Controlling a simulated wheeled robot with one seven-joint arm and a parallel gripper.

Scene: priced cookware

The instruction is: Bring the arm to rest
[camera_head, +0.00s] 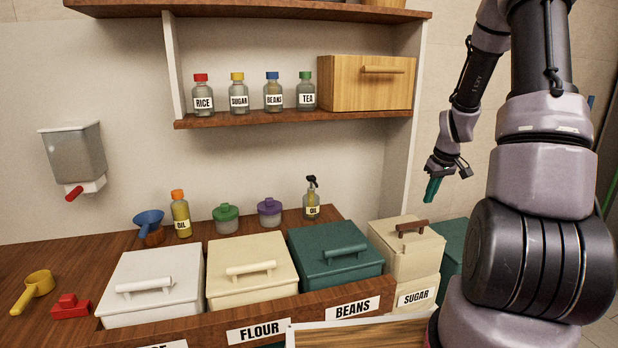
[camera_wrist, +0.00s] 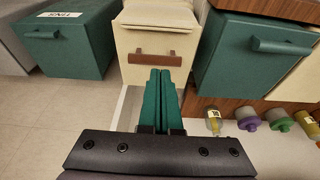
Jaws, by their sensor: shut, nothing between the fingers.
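My gripper (camera_head: 433,189) hangs in the air at the right in the head view, with its green fingers pointing down. It is shut and empty. In the wrist view the two green fingers of my gripper (camera_wrist: 161,92) lie together, in front of the cream sugar bin (camera_wrist: 135,42) with a brown handle. The head view shows this sugar bin (camera_head: 425,262) below and to the left of the fingers, with a gap between. My arm fills the right side of the head view.
The counter holds a white bin (camera_head: 150,305), a cream flour bin (camera_head: 275,283) and a green beans bin (camera_head: 320,268). Small labelled jars (camera_head: 240,97) and a wooden box (camera_head: 340,90) stand on the shelf. A dispenser (camera_head: 75,150) hangs on the wall. Another green bin (camera_wrist: 70,45) stands on the floor.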

